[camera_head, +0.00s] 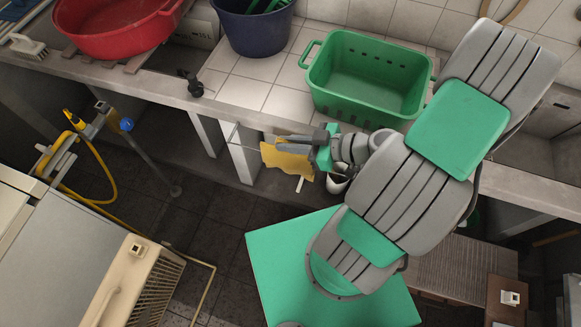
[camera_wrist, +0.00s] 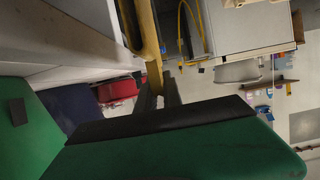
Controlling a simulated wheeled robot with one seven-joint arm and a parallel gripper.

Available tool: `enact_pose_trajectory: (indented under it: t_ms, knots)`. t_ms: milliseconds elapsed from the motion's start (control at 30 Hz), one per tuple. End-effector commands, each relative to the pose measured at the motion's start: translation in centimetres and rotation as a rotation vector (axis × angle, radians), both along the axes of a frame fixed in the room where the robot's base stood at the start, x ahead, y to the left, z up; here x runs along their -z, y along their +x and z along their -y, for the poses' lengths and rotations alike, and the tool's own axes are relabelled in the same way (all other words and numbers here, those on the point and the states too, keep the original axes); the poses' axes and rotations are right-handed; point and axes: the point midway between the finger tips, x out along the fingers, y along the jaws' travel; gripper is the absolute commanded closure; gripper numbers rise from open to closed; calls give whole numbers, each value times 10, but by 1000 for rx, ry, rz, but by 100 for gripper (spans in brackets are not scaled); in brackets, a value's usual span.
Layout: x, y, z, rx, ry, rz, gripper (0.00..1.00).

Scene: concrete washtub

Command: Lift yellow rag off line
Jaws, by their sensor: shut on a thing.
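The yellow rag (camera_head: 287,161) hangs just below my gripper (camera_head: 284,143), in front of the concrete counter's edge. My gripper is shut on the rag near its upper edge. In the wrist view the rag (camera_wrist: 146,32) is a narrow yellow strip running up from between the dark fingers (camera_wrist: 158,90). In the head view the fingers hide part of the rag's top. I cannot make out clearly the line or whether the rag still touches it.
A green crate (camera_head: 365,84), navy tub (camera_head: 252,27) and red basin (camera_head: 118,38) stand on the counter. A black tap (camera_head: 193,86) is near its front edge. Dark floor (camera_head: 205,222) is open below.

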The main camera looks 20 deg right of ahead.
Motion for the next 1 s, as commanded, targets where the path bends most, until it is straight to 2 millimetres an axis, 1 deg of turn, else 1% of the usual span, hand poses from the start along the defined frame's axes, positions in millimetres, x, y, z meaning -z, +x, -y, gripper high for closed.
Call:
enact_pose_trajectory:
  t_ms: [333, 800, 1000]
  knots:
    - [-1, 0, 0, 0, 0, 0, 100]
    - [-15, 0, 0, 0, 0, 0, 100]
    - [-16, 0, 0, -1, 0, 0, 100]
